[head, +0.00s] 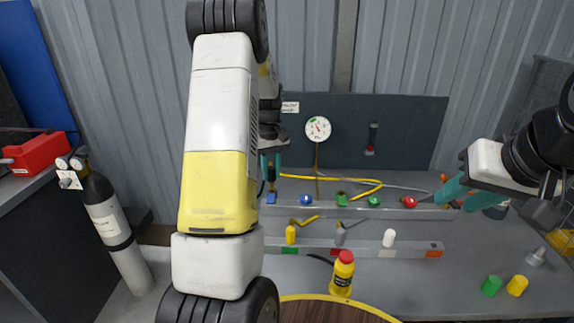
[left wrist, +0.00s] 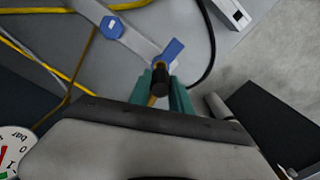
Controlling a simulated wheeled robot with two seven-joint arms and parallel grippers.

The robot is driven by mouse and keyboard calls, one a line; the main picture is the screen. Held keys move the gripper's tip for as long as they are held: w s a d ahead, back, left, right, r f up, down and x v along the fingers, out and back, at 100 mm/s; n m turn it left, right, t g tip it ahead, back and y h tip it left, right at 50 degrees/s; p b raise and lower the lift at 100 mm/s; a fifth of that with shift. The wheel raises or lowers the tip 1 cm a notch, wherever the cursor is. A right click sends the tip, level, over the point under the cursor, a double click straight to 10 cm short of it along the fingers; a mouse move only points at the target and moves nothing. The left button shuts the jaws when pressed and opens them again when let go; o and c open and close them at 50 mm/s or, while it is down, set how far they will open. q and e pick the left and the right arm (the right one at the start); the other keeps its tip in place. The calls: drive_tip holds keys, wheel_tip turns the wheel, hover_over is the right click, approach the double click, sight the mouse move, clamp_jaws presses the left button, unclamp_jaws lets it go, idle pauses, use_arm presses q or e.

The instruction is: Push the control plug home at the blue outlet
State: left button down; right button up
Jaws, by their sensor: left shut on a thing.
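My left gripper (left wrist: 160,95) is shut on the control plug, a black cylinder (left wrist: 160,82) with a brass-coloured part, between its teal fingers. In the left wrist view the plug's end overlaps the rail beside a blue angled piece (left wrist: 172,50). A blue hexagonal fitting (left wrist: 112,27) is on the rail to its left. In the head view the left gripper (head: 271,162) is above the blue piece (head: 271,198) at the rail's left end; the blue fitting (head: 306,200) is to the right. I cannot tell how deep the plug sits. My right gripper (head: 454,201) appears open and empty.
The rail (head: 325,211) also carries green and red fittings (head: 409,202). A lower strip (head: 340,246) bears yellow, grey and white pieces. Yellow and black hoses run near the rail.

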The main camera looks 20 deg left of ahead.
sight(272, 180)
use_arm(q)
drive_tip(key=shift+f, duration=0.25)
drive_tip(key=shift+f, duration=0.8)
drive_tip(key=shift+f, duration=0.85)
idle(0.7)
drive_tip(key=c, duration=1.1)
unclamp_jaws()
drive_tip(key=shift+r, duration=0.1)
